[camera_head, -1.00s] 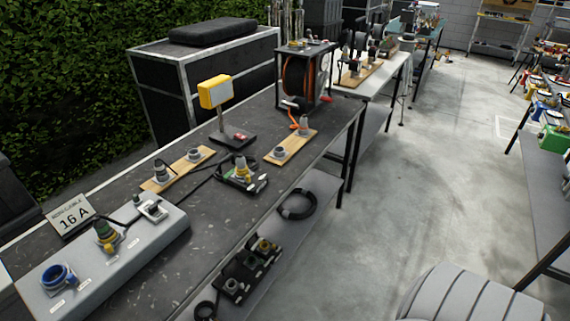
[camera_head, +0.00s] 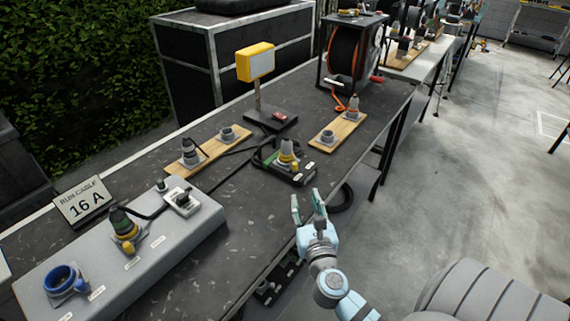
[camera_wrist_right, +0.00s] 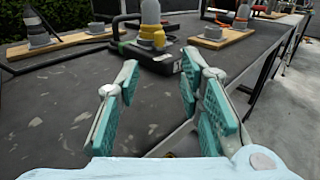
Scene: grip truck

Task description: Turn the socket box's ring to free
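A small black socket box (camera_head: 284,173) with a yellow ring (camera_head: 287,161) around a grey plug lies near the middle of the dark table. In the right wrist view the same yellow ring (camera_wrist_right: 152,38) sits at the top centre, below the grey plug. My right gripper (camera_head: 308,203) is open and empty near the table's front edge, in front of the black box and apart from it. Its teal-padded fingers (camera_wrist_right: 163,85) are spread in the wrist view. My left gripper is not in view.
A long grey box (camera_head: 165,258) with a blue socket (camera_head: 62,281) and a yellow-ringed socket (camera_head: 126,236) stands at left. Wooden boards with sockets (camera_head: 334,142), a yellow lamp (camera_head: 255,62) and a cable reel (camera_head: 347,60) stand farther back.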

